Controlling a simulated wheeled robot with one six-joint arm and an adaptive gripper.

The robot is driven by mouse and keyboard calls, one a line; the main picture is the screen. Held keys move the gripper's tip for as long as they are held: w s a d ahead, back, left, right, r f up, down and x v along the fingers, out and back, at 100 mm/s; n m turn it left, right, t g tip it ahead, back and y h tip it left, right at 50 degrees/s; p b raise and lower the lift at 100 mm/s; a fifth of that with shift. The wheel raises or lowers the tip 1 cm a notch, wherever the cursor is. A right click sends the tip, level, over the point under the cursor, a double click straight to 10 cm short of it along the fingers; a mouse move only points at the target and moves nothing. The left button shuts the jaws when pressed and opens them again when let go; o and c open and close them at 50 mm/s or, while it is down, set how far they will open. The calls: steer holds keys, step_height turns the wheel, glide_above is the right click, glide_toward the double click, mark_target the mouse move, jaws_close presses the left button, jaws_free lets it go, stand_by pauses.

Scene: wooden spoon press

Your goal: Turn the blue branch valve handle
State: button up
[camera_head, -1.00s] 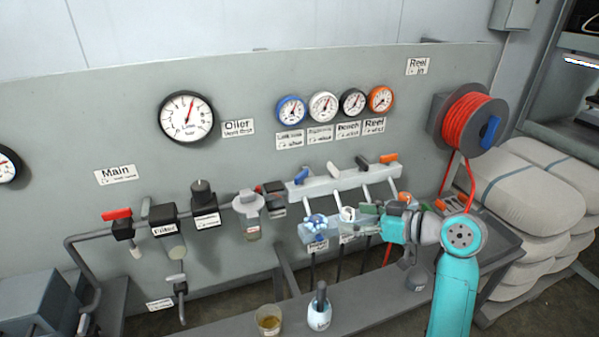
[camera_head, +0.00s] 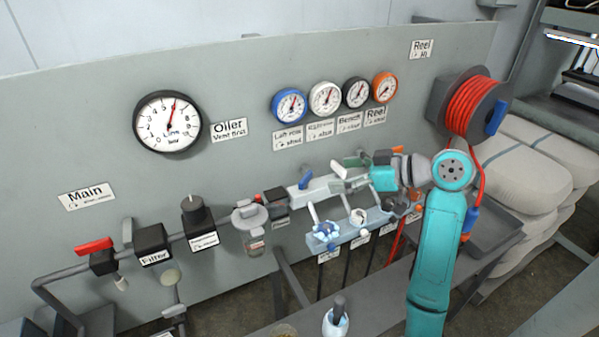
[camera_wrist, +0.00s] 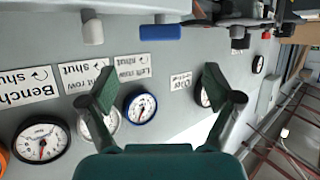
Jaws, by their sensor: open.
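The blue branch valve handle (camera_head: 306,179) sits at the left end of the white manifold block (camera_head: 322,190), below the blue-rimmed gauge (camera_head: 289,105). In the head view my gripper (camera_head: 346,177) is to the right of the blue handle, over the manifold's right part, and hides some of the other handles. In the wrist view the blue handle (camera_wrist: 160,32) shows near the top, beyond the open fingers and sideways between them. My gripper (camera_wrist: 158,90) is open, with nothing between its fingers. A white handle (camera_wrist: 92,30) stands to the left of the blue one there.
A lower outlet block (camera_head: 350,228) with several fittings runs below the manifold. A red main valve handle (camera_head: 94,246), a filter (camera_head: 153,243) and a regulator (camera_head: 198,220) line the pipe at left. A red hose reel (camera_head: 470,105) is at right. The panel below the gauges is flat.

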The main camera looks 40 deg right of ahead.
mark_target(307, 177)
steer(key=x, duration=1)
steer(key=c, duration=1.2)
steer(key=shift+o, duration=0.2)
steer(key=shift+a+m+h, duration=0.1)
steer(key=shift+m+h, duration=0.2)
steer(key=m+t+h, duration=0.1)
steer(key=m+h, duration=0.2)
steer(key=h, duration=0.1)
steer(key=shift+m, duration=0.3)
steer(key=shift+m+g+h, duration=0.3)
steer(key=shift+m+h, duration=1.3)
steer(key=shift+h, duration=0.4)
